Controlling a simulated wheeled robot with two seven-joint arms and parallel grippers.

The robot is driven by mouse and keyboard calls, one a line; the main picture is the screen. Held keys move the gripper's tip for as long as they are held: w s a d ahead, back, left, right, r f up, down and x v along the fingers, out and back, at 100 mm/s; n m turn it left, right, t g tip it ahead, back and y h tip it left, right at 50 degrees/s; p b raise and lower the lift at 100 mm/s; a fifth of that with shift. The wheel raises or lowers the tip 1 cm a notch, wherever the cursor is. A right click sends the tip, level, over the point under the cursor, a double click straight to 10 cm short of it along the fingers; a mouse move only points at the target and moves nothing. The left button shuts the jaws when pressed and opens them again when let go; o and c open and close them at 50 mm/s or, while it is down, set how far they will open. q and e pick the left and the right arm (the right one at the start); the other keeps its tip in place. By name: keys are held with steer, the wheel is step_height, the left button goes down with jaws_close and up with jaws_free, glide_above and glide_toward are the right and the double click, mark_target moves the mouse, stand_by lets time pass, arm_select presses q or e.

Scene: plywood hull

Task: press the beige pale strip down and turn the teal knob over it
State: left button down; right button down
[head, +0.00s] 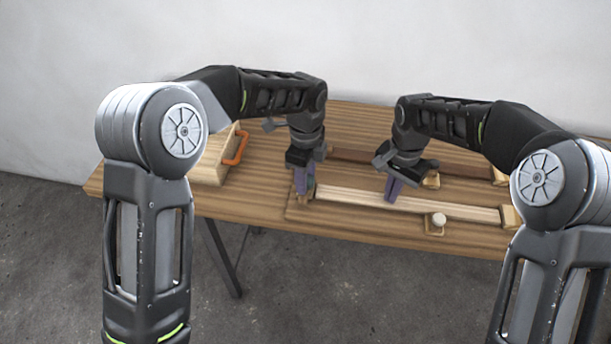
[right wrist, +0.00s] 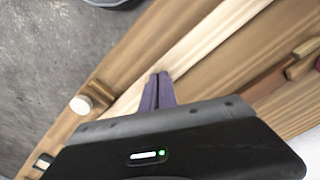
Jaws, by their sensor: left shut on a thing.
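The beige pale strip (head: 420,205) lies along a wooden base on the table and crosses the right wrist view (right wrist: 205,45). My left gripper (head: 303,190) is shut on the teal knob (head: 311,183) at the strip's left end; its fingers hide most of the knob. My right gripper (head: 391,197) points down at the middle of the strip with its purple fingers together. In the right wrist view its fingertips (right wrist: 159,74) are at the strip; I cannot tell whether they press on it.
A white knob (head: 438,220) sits on a wooden block at the strip's near side. A darker reddish strip (head: 350,157) lies behind. A wooden box with an orange handle (head: 237,148) stands at the left. The table's front edge is clear.

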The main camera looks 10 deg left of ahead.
steer(key=shift+d+f, duration=0.15)
steer(key=shift+f, duration=0.1)
stand_by(0.3)
arm_select(q)
steer(key=shift+n, duration=1.4)
steer(key=shift+n, duration=1.4)
